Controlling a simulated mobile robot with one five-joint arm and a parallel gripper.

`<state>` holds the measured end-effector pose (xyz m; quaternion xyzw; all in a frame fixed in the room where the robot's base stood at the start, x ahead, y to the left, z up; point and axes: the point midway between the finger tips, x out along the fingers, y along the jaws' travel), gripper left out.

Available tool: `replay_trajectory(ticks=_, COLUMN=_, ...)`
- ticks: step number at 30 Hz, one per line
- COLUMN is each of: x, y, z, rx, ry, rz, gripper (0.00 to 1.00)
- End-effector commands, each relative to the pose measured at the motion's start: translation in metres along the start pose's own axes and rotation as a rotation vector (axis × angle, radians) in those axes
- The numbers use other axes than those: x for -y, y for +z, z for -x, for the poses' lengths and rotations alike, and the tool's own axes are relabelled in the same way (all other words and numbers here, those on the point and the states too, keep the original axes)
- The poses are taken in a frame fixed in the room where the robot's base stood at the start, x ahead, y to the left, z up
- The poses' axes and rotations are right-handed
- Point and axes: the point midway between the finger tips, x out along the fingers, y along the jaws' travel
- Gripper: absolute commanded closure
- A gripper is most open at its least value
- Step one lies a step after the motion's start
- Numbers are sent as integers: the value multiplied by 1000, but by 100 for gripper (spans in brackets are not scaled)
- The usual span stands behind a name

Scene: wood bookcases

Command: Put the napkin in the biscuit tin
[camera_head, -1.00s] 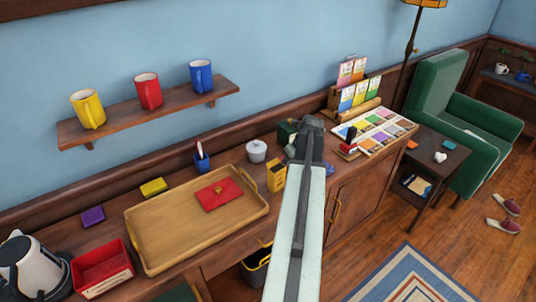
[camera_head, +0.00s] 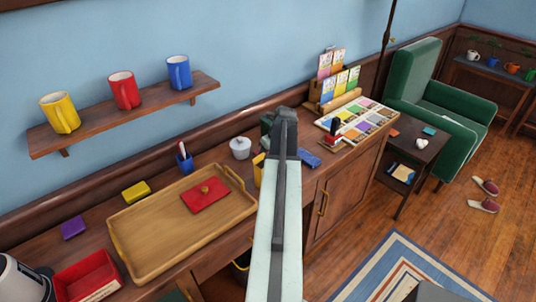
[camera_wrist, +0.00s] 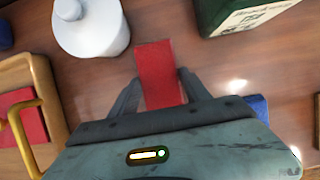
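My gripper (camera_wrist: 160,82) is over the counter, its two fingers apart with a flat red piece (camera_wrist: 158,65) between them. The fingers lie close along its sides; I cannot tell whether they press on it or whether it rests on the wood. It may be the napkin. The arm hides it in the head view. An open red box with a pale label (camera_head: 88,280), possibly the biscuit tin, stands at the lower left. A flat red piece with a gold knob (camera_head: 206,196), like a lid, lies on the wooden tray (camera_head: 150,262).
A white lidded pot (camera_head: 241,148) stands left of my gripper, a dark green box (camera_wrist: 232,20) beyond to the right. A blue item (camera_head: 308,158) lies right. Purple (camera_head: 73,228) and yellow (camera_head: 136,191) blocks lie behind the tray. A mug shelf (camera_head: 110,122) is above.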

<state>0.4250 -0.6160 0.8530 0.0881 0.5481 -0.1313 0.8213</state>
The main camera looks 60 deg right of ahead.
Motion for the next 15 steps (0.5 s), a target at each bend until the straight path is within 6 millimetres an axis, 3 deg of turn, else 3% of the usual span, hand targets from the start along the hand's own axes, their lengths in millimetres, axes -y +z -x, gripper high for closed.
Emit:
replay_trajectory(ticks=2, x=0, y=0, z=0, rx=0, ry=0, rz=0, gripper=25)
replay_trajectory(ticks=15, x=0, y=2, z=9, rx=0, ry=0, rz=-1, gripper=25)
